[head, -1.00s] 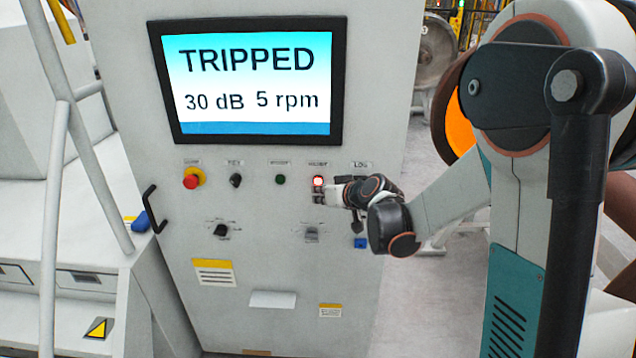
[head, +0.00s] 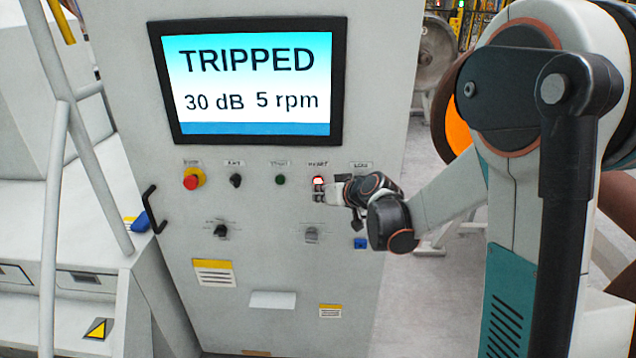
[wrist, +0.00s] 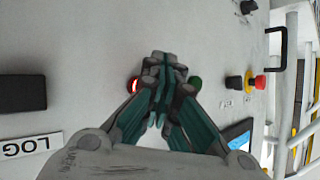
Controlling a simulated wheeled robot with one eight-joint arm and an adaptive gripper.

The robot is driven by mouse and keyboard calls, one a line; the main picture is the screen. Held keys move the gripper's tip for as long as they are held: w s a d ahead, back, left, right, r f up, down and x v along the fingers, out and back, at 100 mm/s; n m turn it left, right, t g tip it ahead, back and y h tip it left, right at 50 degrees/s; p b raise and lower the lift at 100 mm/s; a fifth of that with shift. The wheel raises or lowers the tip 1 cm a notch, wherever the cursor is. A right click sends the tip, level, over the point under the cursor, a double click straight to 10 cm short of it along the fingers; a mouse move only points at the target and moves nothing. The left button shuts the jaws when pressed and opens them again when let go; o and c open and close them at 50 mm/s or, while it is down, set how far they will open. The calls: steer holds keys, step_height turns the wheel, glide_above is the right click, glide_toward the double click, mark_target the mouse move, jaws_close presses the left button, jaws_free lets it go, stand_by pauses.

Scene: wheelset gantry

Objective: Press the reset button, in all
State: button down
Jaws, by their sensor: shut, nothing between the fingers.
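The reset button (head: 318,181) is a small lit red-white button on the grey control cabinet, under a small label. My gripper (head: 318,190) is at the panel right beside it and covers its lower part in the head view. In the wrist view my gripper (wrist: 165,62) is shut and empty, its fingertips together close to the panel. The red glow of the reset button (wrist: 134,86) shows just left of the fingers, partly hidden by them. I cannot tell whether the fingertips touch it. The screen (head: 250,80) reads TRIPPED, 30 dB, 5 rpm.
A green button (head: 280,179), a black key switch (head: 236,180) and a red emergency stop (head: 191,179) sit left in the same row. Two selector switches (head: 221,231) (head: 312,234) are below. A black handle (head: 153,209) stands out at the cabinet's left edge.

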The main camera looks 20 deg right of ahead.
steer(key=shift+w, duration=0.1)
stand_by(0.6)
steer(key=shift+w+d, duration=0.15)
steer(key=shift+w, duration=0.15)
steer(key=shift+w+d, duration=0.1)
steer(key=shift+w, duration=0.3)
stand_by(0.7)
stand_by(0.3)
steer(key=shift+s+a+b, duration=0.25)
steer(key=shift+s+b, duration=0.05)
steer(key=shift+s, duration=0.5)
steer(key=shift+s, duration=0.1)
steer(key=shift+s+a, duration=0.25)
steer(key=shift+s, duration=0.5)
steer(key=shift+s+a, duration=0.25)
steer(key=shift+s, duration=0.55)
steer(key=shift+s+a, duration=0.25)
steer(key=shift+s, duration=0.5)
